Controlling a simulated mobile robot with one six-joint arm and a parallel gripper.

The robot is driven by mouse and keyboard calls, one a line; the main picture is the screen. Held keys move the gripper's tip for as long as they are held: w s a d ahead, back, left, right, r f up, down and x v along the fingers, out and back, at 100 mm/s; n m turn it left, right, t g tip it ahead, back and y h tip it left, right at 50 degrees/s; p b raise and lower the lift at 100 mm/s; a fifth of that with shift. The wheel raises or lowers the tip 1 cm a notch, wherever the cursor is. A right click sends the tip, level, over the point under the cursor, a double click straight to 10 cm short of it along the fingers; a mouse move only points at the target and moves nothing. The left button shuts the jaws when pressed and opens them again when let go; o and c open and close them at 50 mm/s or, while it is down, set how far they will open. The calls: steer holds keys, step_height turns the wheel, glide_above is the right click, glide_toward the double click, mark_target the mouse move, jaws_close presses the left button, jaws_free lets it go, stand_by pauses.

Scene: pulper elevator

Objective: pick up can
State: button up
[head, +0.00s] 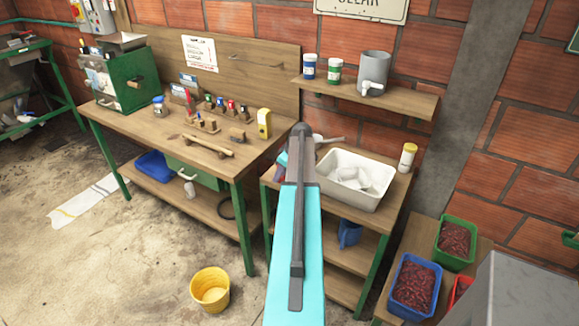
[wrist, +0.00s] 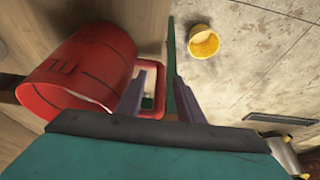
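A red can (wrist: 80,70) with dark marks on its wall and a loop handle (wrist: 158,75) lies at the left of the wrist view, its round opening facing the lower left. My gripper (wrist: 160,84) is open. The outer bar of the handle shows between its two fingers. I cannot tell whether either finger touches it. In the head view my arm covers the gripper, and the red can cannot be made out clearly there.
A workbench (head: 125,125) with small tools stands left, and a lower bench holds a white tray (head: 355,205). A grey metal jug (head: 374,73) stands on the wall shelf. A yellow bucket (head: 210,290) is on the floor. Blue and green crates (head: 415,285) are at right.

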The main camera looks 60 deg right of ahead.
steer(key=shift+c, duration=0.3)
jaws_close()
steer(key=shift+d+r, duration=0.1)
stand_by(1.0)
